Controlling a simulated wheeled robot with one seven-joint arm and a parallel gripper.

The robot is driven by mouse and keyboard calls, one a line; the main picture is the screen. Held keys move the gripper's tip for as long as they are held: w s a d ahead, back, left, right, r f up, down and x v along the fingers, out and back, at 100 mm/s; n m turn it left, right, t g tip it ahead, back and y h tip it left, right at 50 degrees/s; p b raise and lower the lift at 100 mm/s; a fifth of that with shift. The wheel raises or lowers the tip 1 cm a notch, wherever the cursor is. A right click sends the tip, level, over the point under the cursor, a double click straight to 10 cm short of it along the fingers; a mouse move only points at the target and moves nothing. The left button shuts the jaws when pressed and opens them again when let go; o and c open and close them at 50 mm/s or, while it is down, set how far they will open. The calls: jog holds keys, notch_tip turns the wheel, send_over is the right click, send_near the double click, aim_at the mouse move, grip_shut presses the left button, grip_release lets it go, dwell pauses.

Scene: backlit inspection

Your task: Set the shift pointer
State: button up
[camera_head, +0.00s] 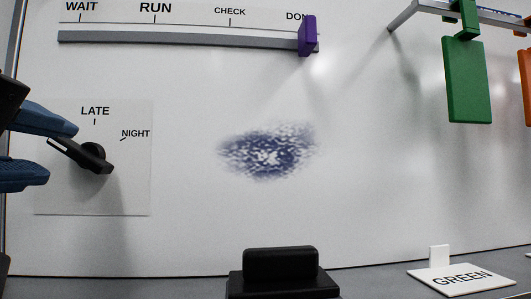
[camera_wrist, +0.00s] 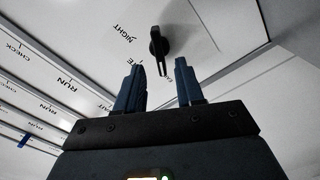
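The shift pointer is a black knob with a flat bar (camera_head: 82,154), mounted on a pale panel (camera_head: 60,205) marked LATE and NIGHT. Its bar points left and slightly up, away from both visible marks. In the wrist view, the pointer (camera_wrist: 158,46) stands ahead, with its bar reaching toward me. My gripper (camera_head: 60,151) comes in from the left edge with blue fingers, one above and one below the bar's end. In the wrist view, my gripper (camera_wrist: 158,72) is open, with a visible gap on both sides of the bar's end.
A purple slider (camera_head: 308,36) sits at the DONE end of a grey rail (camera_head: 180,39) above. A blue smudge (camera_head: 267,151) marks the whiteboard. A black eraser-like block (camera_head: 281,264) and a GREEN card (camera_head: 462,277) are below. A green tag (camera_head: 468,80) hangs right.

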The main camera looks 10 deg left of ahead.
aim_at(68, 152)
jog(key=shift+x, duration=2)
jog(key=shift+c, duration=0.3)
grip_shut()
